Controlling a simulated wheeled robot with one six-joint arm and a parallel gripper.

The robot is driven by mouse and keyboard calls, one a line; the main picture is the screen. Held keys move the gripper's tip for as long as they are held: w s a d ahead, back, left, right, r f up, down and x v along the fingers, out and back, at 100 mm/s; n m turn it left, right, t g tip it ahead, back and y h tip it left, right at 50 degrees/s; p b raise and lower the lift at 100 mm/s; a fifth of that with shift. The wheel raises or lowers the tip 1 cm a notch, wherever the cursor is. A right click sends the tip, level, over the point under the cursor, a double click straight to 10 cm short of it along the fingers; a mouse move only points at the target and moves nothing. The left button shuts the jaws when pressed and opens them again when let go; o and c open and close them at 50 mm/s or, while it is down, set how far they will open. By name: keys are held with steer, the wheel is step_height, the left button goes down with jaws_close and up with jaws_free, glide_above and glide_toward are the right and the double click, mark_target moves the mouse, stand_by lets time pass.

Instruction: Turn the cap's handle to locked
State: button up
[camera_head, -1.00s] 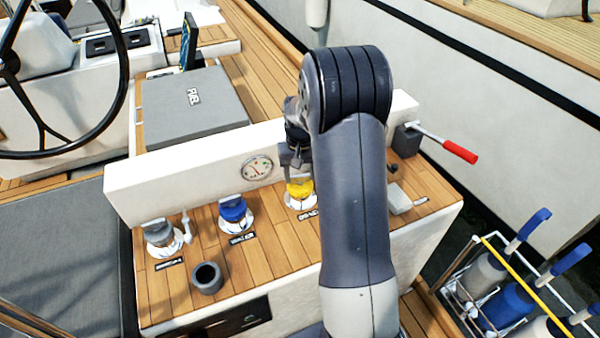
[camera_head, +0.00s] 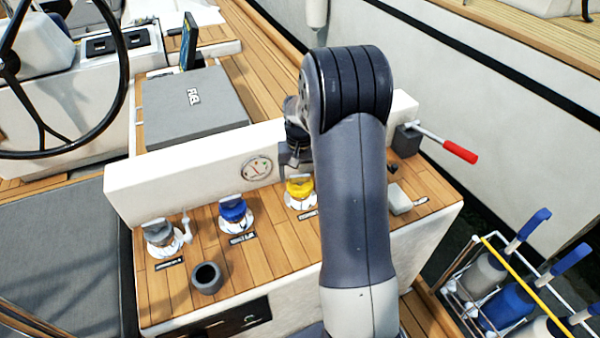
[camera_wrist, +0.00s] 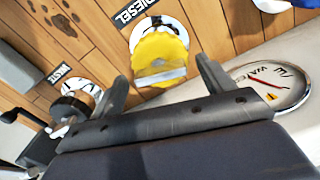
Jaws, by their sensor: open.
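The yellow cap (camera_head: 300,187) sits in its white deck ring. In the wrist view the yellow cap (camera_wrist: 157,54) is beside a DIESEL label and has a flat silver handle (camera_wrist: 160,77) across its near side. My gripper (camera_wrist: 162,70) is open. Its two dark fingers stand apart on either side of the handle in the picture, with nothing held. I cannot tell the exact gap from the fingers to the cap. In the head view my arm hides most of the gripper, just above and behind the cap. No locked mark is readable.
A blue cap (camera_head: 233,210) and a grey cap (camera_head: 158,234) stand to the left, with an open dark cup (camera_head: 207,278) in front. The white coaming (camera_head: 200,165) with a round gauge (camera_head: 257,167) rises behind. A red-handled lever (camera_head: 458,151) is at right.

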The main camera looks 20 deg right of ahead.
mark_target(300, 175)
step_height(300, 175, up, 11)
steer(key=shift+f, duration=0.15)
stand_by(0.4)
step_height(300, 175, down, 10)
steer(key=shift+f, duration=0.5)
steer(key=shift+r+n, duration=0.1)
steer(key=shift+n, duration=0.3)
